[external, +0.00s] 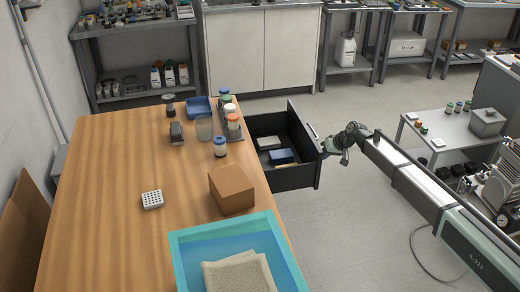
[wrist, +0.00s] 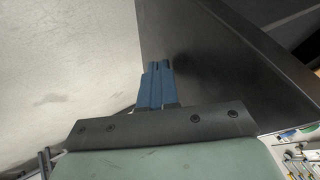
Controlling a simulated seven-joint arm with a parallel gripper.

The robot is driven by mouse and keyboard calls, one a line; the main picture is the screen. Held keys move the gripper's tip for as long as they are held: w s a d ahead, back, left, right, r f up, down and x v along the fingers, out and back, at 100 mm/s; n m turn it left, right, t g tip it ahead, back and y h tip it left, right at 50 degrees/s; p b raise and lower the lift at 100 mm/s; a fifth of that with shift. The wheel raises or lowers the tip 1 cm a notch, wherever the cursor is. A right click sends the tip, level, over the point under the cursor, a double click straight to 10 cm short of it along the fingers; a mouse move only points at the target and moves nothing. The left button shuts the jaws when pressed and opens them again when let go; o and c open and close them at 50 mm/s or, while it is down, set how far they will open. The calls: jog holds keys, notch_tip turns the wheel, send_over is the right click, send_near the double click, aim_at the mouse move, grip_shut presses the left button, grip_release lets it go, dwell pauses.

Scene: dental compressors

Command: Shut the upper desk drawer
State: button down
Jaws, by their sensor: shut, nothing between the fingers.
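The upper desk drawer (external: 285,150) is pulled out from the right side of the wooden desk (external: 120,190). It is dark, and a blue box and a few other items lie in it. Its front panel (external: 303,132) faces right and has a light handle near the top. My gripper (external: 335,152) is at the outer side of that front panel, near its lower right part. In the wrist view the blue fingers of my gripper (wrist: 158,68) are together and empty, with their tips close to the dark panel (wrist: 215,65). I cannot tell whether they touch it.
On the desk stand a brown box (external: 231,189), a turquoise tray (external: 200,250) with folded cloth, a white block with holes (external: 152,199) and several jars near the right edge. A metal bench (external: 455,140) with equipment is at the right.

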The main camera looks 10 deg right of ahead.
jog(key=a, duration=2.2)
jog(key=shift+a, duration=0.4)
jog(key=shift+d, duration=0.1)
